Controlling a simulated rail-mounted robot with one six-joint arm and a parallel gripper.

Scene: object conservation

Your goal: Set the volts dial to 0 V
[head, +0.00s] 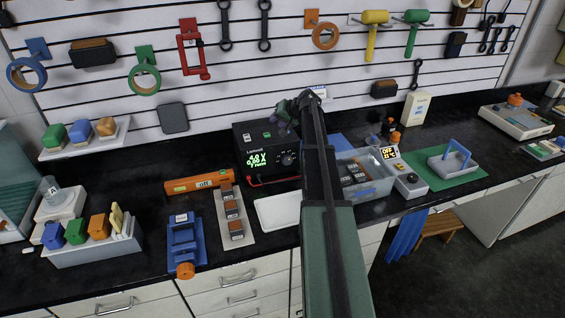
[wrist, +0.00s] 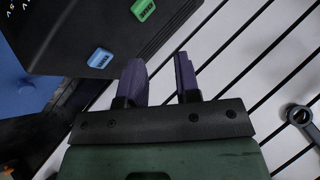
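The black power supply (head: 262,172) stands on the dark bench against the slatted wall. Its lit green display (head: 257,159) seems to read about 4.0 V on the top line. A dark round dial (head: 288,159) is on its front, right of the display; its label is too small to read. My gripper (head: 285,112) is above and behind the supply's right side, apart from the dial. In the wrist view my gripper (wrist: 160,75) has its two purple fingers apart with nothing between them. The supply's dark casing (wrist: 105,30) shows at upper left there; the dial is not visible.
My arm crosses the head view and hides part of the bench right of the supply. A clear bin (head: 366,190) is to the right, an orange bar (head: 198,183) to the left. A white tray (head: 277,211) lies in front. Tools hang on the wall behind.

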